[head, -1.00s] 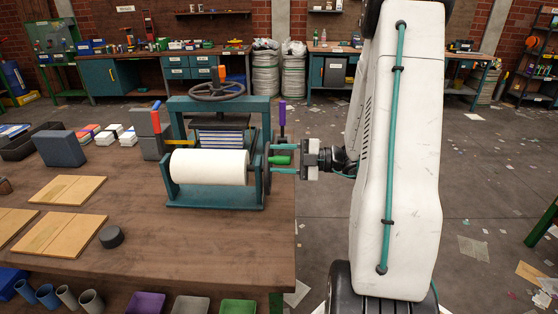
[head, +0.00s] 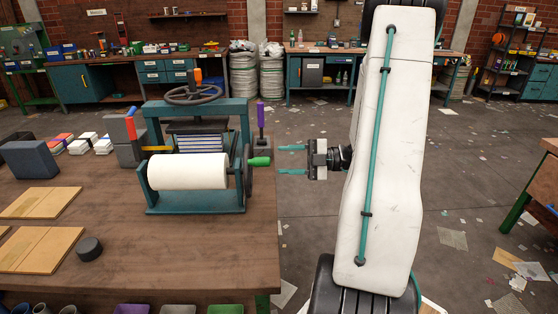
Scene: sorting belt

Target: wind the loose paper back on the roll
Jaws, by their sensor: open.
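The white paper roll (head: 188,172) lies level in a teal stand (head: 195,203) near the right edge of the bench. I see no loose paper hanging from it in this view. A dark crank wheel (head: 248,172) stands at the roll's right end, with a green handle (head: 260,161) sticking out to the right. My gripper (head: 292,160) is just right of the green handle, past the bench edge. Its two teal fingers are apart and point left at the handle. Nothing is between them, and a gap separates the fingertips from the handle.
Behind the roll stands a teal press with a dark handwheel (head: 193,94). A purple-topped lever (head: 261,115) rises close behind the green handle. Wooden boards (head: 40,203) and a dark round puck (head: 89,248) lie to the left. The floor right of the bench is open, with scattered paper scraps.

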